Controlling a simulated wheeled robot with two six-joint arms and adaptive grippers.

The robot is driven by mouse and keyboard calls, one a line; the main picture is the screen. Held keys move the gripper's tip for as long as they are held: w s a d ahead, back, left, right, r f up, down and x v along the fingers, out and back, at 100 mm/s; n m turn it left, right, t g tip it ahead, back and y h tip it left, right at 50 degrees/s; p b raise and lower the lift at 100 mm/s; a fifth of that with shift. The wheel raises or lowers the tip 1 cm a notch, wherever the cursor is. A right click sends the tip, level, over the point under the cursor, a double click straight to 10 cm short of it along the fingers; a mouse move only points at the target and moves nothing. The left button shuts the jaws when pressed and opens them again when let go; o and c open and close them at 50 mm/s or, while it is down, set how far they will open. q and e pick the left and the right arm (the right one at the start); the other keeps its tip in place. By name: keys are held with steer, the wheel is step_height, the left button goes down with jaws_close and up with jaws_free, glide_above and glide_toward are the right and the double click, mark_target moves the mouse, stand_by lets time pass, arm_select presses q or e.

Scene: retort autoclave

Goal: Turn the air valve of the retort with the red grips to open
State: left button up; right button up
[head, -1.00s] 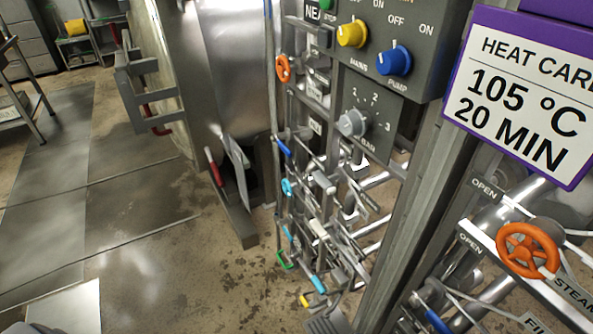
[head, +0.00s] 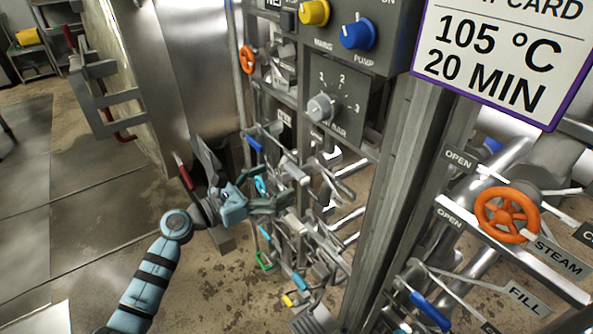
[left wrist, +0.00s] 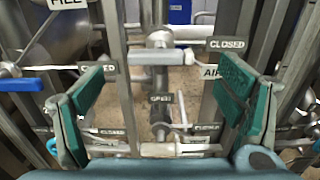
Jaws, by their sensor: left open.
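My left gripper (head: 268,205) is open and empty, in front of the pipe rack beside the retort with the red grips (head: 184,172). In the left wrist view its two green-padded fingers (left wrist: 160,100) stand wide apart. Between them and beyond is a pale lever grip (left wrist: 155,58), lying crosswise on a vertical pipe. A tag reading AIR (left wrist: 210,72) and a CLOSED tag (left wrist: 226,44) are to its right, and an OPEN tag (left wrist: 160,98) is below. No finger visibly touches the lever. I cannot tell which lever this is in the head view. My right gripper is not in view.
Several levers with coloured grips crowd the rack. A control panel (head: 345,95) with knobs hangs above it. An upright post (head: 410,170) and an orange handwheel (head: 507,214) stand at right. Open floor (head: 95,215) lies at left.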

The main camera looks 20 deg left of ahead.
mark_target(293, 175)
arm_select(q)
steer(key=x, duration=0.6)
steer(key=shift+w+d+f, duration=0.1)
steer(key=shift+w+d, duration=0.05)
steer(key=c, duration=1.2)
